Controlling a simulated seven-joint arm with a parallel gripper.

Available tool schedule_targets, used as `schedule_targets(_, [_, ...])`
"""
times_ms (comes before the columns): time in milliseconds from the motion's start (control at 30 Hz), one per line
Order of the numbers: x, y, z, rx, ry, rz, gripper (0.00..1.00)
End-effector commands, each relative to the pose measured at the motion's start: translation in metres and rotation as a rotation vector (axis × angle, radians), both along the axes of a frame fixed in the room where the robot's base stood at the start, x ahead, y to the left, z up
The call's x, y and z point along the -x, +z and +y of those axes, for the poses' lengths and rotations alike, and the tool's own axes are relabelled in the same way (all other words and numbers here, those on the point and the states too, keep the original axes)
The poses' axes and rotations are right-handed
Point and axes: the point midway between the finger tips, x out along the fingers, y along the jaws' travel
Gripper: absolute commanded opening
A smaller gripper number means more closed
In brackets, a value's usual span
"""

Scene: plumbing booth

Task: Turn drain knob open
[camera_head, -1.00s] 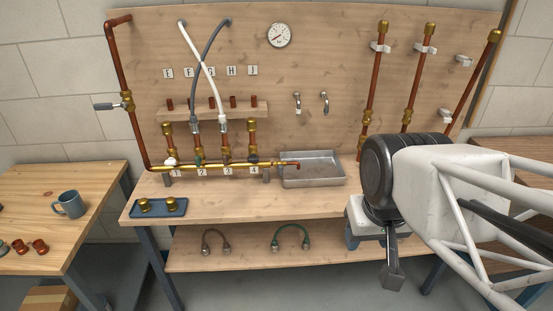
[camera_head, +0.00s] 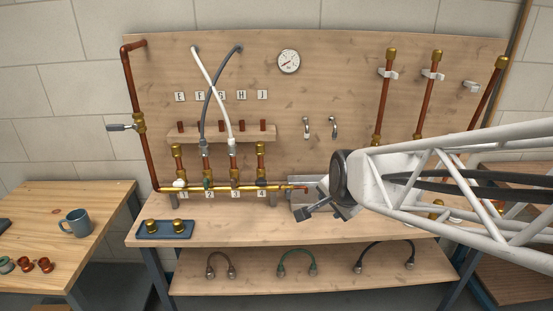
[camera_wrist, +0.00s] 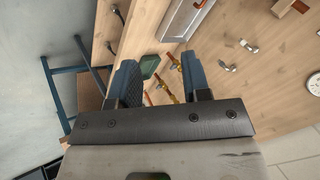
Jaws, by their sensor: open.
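A brass manifold (camera_head: 225,188) runs along the front of the wooden board, with labels 1 to 4 below it. Small knobs sit on it: a white knob (camera_head: 180,183), a green knob (camera_head: 208,183) and a dark knob (camera_head: 261,183). I cannot tell which knob is the drain knob. My gripper (camera_head: 304,216) is by the tray, right of the manifold, touching no knob that I can see.
A blue tray (camera_head: 148,236) with two brass fittings lies on the bench, left of my gripper. Two hoses, one white (camera_head: 212,75) and one grey (camera_head: 222,68), cross above the manifold. A lever valve (camera_head: 121,127) is on the left copper pipe. A pressure gauge (camera_head: 289,61) hangs above.

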Motion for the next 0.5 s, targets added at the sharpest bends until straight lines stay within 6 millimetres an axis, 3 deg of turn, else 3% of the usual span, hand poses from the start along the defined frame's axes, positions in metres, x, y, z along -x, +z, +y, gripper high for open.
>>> schedule_targets(200, [-0.061,-0.02,0.013,-0.218,-0.237,-0.115,0.44])
schedule_targets(500, [-0.135,-0.052,0.029,-0.569,-0.527,-0.265,0.44])
